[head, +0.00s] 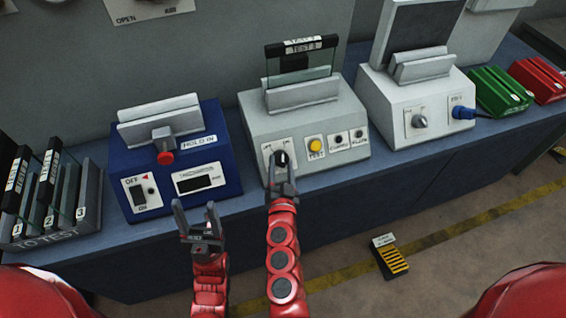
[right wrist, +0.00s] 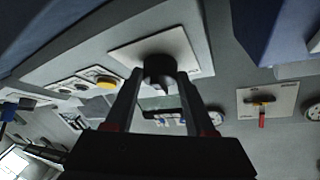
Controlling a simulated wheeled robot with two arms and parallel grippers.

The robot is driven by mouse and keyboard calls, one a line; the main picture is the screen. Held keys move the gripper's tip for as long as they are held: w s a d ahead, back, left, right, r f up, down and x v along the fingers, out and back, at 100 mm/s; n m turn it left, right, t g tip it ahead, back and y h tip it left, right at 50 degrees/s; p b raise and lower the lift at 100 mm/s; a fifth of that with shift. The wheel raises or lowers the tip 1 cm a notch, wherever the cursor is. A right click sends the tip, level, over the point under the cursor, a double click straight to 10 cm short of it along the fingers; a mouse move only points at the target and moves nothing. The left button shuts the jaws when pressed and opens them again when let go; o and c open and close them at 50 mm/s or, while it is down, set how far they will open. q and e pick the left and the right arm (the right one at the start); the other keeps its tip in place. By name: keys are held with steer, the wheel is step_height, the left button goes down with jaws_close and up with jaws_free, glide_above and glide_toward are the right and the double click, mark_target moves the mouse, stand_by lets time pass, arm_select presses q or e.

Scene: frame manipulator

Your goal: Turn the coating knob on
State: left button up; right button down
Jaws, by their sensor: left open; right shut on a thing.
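A dark knob (head: 281,158) sits on a white plate at the front left of the grey middle box (head: 345,117). I cannot read a label naming it the coating knob. My right gripper (head: 282,177) is shut on this knob. In the right wrist view the round dark knob (right wrist: 160,68) is between the fingertips, in front of its white plate (right wrist: 190,52). The fingers hide part of the knob, so its setting cannot be told. My left gripper (head: 197,216) is open and empty, in front of the bench edge, below the blue box.
The blue box (head: 215,157) with a red-tipped lever stands at left, beside a rack (head: 88,205) of numbered panels. A yellow button (head: 315,145) is right of the knob. A white box (head: 388,108) with another knob (head: 419,121) stands at right, near green and red blocks (head: 500,90).

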steer(key=m+h, duration=0.1)
steer(key=m+h+p, duration=0.1)
steer(key=m, duration=0.1)
steer(key=shift+a+r+g, duration=0.2)
steer(key=shift+g, duration=0.2)
steer(key=shift+a+m+g+h+p, duration=0.15)
steer(key=shift+m+g+h+p, duration=0.6)
steer(key=shift+m, duration=0.85)
steer(key=shift+m+h, duration=0.25)
steer(key=shift+m, duration=0.05)
steer(key=shift+c, duration=1.2)
jaws_free()
steer(key=shift+w, duration=0.1)
steer(key=shift+a, duration=0.1)
